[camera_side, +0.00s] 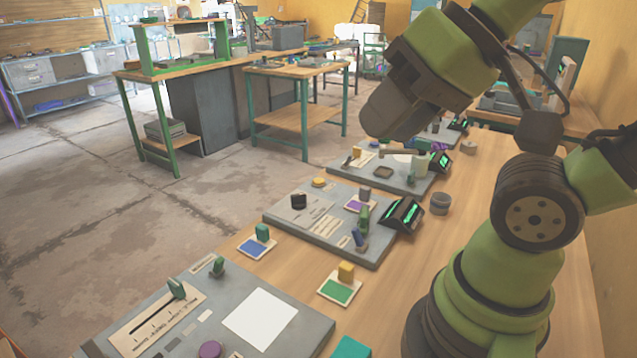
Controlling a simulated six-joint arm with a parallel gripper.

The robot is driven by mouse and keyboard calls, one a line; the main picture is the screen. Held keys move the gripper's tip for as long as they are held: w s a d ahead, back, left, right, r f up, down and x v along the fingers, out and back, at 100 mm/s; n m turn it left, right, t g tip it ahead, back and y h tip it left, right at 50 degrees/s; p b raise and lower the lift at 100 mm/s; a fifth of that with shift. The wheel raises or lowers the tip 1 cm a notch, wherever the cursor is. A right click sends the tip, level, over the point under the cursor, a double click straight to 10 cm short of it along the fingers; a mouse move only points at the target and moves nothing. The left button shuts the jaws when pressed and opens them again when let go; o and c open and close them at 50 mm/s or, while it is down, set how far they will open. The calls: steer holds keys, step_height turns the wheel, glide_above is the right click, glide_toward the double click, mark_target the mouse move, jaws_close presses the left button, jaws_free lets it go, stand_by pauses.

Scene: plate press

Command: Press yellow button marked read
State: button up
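A round yellow button (319,183) sits near the far left corner of the middle grey plate (287,216). Any marking on it is too small to read. Another small yellow piece (357,152) is on the far grey plate (345,172), and its marking is also unreadable. My gripper (385,115) hangs in the air in the upper middle of the picture, apart from the plates and pointing down to the left. Its dark fingers look blocky from here, and I cannot tell if they are open or shut.
A yellow block (346,271) stands on a green card and a teal block (262,232) on a blue card, both on the wooden table. A near grey plate (310,335) holds a slider and a purple knob (210,349). A small grey cup (440,204) stands right of the middle plate.

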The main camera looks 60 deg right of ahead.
jaws_close()
stand_by(1.5)
